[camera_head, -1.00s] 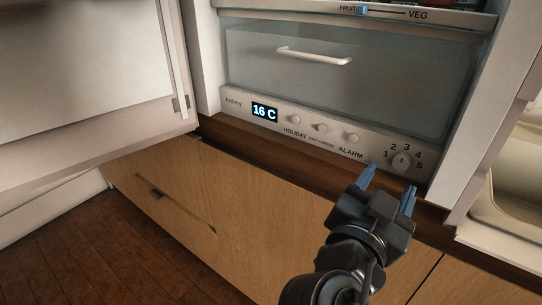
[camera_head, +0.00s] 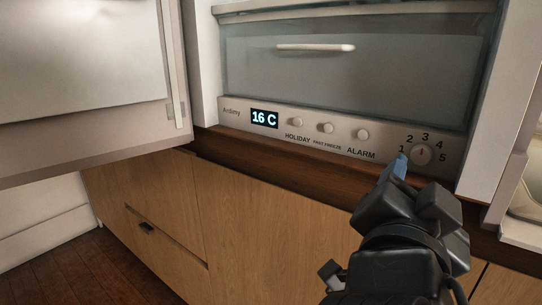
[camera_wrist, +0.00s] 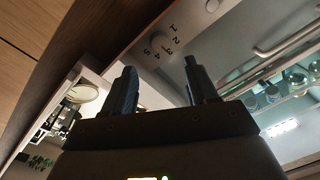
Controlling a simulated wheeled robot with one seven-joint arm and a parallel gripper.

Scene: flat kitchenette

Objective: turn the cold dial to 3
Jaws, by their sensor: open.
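The cold dial (camera_head: 422,154) is a small round pale knob at the right end of the fridge's control strip, ringed by the numbers 1 to 5. A thin mark shows on its face, but I cannot read its setting surely. My gripper (camera_head: 412,172) is just below and in front of the dial, with one blue finger near the number 1; the other finger is mostly hidden. In the wrist view my gripper (camera_wrist: 159,66) is open and empty, and the dial (camera_wrist: 158,41) lies ahead between the fingertips' lines. I see no contact.
The control strip also holds a display (camera_head: 264,118) reading 16 C and several knobs, including the alarm knob (camera_head: 362,134). A glass drawer (camera_head: 345,75) is above. The open fridge door (camera_head: 85,75) stands at left. A wooden ledge (camera_head: 300,152) runs below the strip.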

